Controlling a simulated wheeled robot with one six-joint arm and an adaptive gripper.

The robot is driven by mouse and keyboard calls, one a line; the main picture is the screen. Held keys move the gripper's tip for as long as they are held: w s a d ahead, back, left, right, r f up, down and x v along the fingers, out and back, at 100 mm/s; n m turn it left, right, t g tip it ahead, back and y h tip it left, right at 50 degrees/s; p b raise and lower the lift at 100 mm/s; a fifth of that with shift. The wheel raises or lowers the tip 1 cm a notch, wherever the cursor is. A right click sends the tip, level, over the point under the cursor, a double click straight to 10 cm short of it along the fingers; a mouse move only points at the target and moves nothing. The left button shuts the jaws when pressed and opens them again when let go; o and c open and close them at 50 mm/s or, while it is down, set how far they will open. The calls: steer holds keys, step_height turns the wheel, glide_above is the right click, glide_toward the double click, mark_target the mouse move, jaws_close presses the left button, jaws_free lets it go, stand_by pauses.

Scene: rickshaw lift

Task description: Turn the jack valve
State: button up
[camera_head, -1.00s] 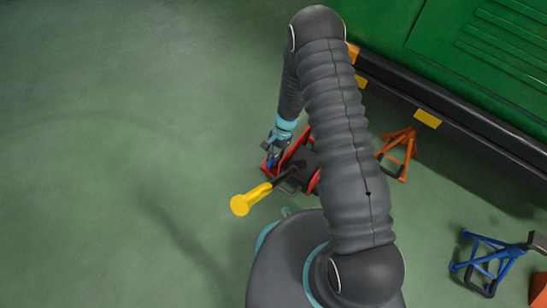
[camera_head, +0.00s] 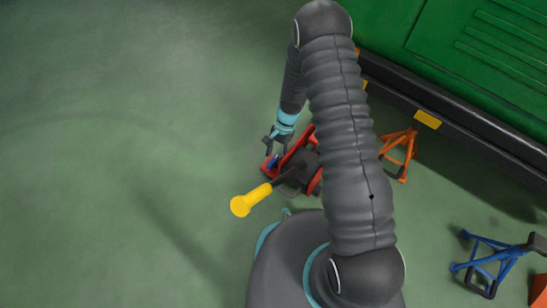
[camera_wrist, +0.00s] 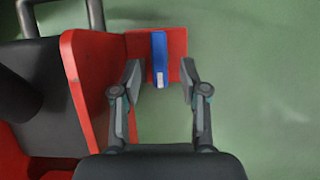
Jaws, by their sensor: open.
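The jack (camera_head: 311,160) is red and black with a yellow-ended handle (camera_head: 251,199), and stands on the green floor left of the vehicle. In the wrist view its red side plate (camera_wrist: 92,75) fills the left. The jack valve appears as a blue bar (camera_wrist: 159,58) on a red plate (camera_wrist: 176,42). My gripper (camera_wrist: 160,78) is open, with one finger on each side of the blue bar and clear gaps to it. In the head view my gripper (camera_head: 274,143) is at the jack's left end. My arm hides part of the jack.
An orange jack stand (camera_head: 398,152) is right of the jack, beside the green vehicle (camera_head: 470,50) with its dark lower beam. A blue stand (camera_head: 488,258) is at the lower right. The floor (camera_head: 120,150) to the left is clear.

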steer(key=v, duration=0.9)
steer(key=shift+r, duration=0.3)
steer(key=shift+w, duration=0.15)
steer(key=s+d+r+n+t+h+p, duration=0.1)
steer(key=s+r, duration=0.7)
steer(key=r, duration=0.8)
steer(key=s+d+r+n+t+h+p, duration=0.1)
steer(key=s+d+r+n+t+p, duration=0.3)
steer(key=r, duration=1.2)
steer(key=s+d+r+n+t+p, duration=0.2)
steer(key=s+d+r, duration=0.4)
steer(key=s+r, duration=0.6)
step_height(320, 180, up, 5)
steer(key=shift+s+f+n+t+h+p, duration=0.15)
steer(key=shift+s+n+t+h+p, duration=0.25)
steer(key=shift+t+p, duration=0.55)
